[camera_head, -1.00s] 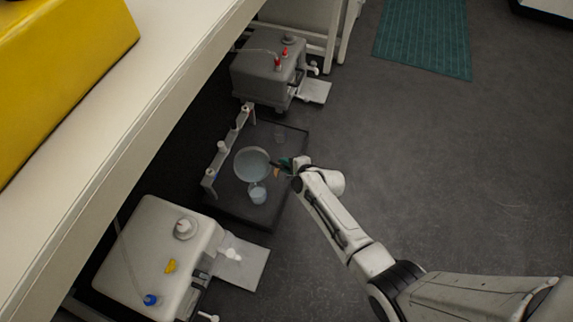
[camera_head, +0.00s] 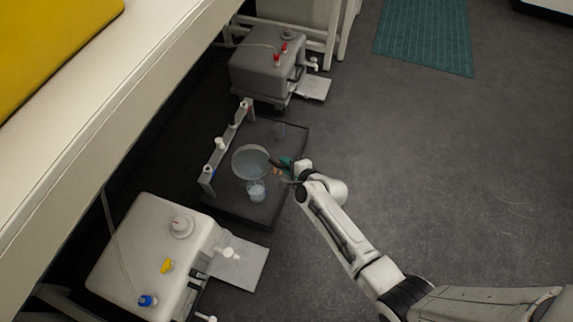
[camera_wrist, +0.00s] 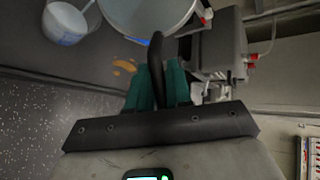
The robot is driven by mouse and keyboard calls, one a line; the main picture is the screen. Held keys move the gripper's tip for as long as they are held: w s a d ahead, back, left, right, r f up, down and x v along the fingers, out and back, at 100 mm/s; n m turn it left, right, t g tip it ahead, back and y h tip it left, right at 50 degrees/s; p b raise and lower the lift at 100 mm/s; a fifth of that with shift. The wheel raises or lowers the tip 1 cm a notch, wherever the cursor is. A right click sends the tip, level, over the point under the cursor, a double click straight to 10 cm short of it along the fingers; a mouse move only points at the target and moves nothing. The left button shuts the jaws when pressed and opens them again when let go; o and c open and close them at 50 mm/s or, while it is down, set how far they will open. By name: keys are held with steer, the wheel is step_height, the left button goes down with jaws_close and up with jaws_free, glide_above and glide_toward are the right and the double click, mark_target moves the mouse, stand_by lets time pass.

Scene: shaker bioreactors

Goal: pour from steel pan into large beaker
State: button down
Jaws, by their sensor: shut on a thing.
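The steel pan (camera_head: 250,161) is a round, pale pan held above the dark tray (camera_head: 236,203) in the head view; in the wrist view its bowl (camera_wrist: 150,14) is cut by the top edge. My gripper (camera_head: 285,166) is shut on the pan's dark handle, and its green fingers clasp the handle in the wrist view (camera_wrist: 158,85). The large beaker (camera_head: 256,191) is clear and stands upright on the tray, just below the pan in the picture. It also shows in the wrist view (camera_wrist: 66,24), left of the pan. Whether liquid is flowing cannot be told.
Grey (camera_head: 267,74) and white (camera_head: 158,254) machines flank the tray. Orange patches (camera_wrist: 124,66) lie near the beaker.

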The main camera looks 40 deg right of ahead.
steer(key=shift+s+a+f+n+t+b, duration=0.15)
steer(key=shift+s+t+b, duration=0.3)
steer(key=shift+b, duration=1.15)
steer(key=shift+s+a+f+n+t+b, duration=0.2)
steer(key=shift+t+b, duration=0.45)
steer(key=shift+b, duration=0.95)
steer(key=shift+r, duration=0.1)
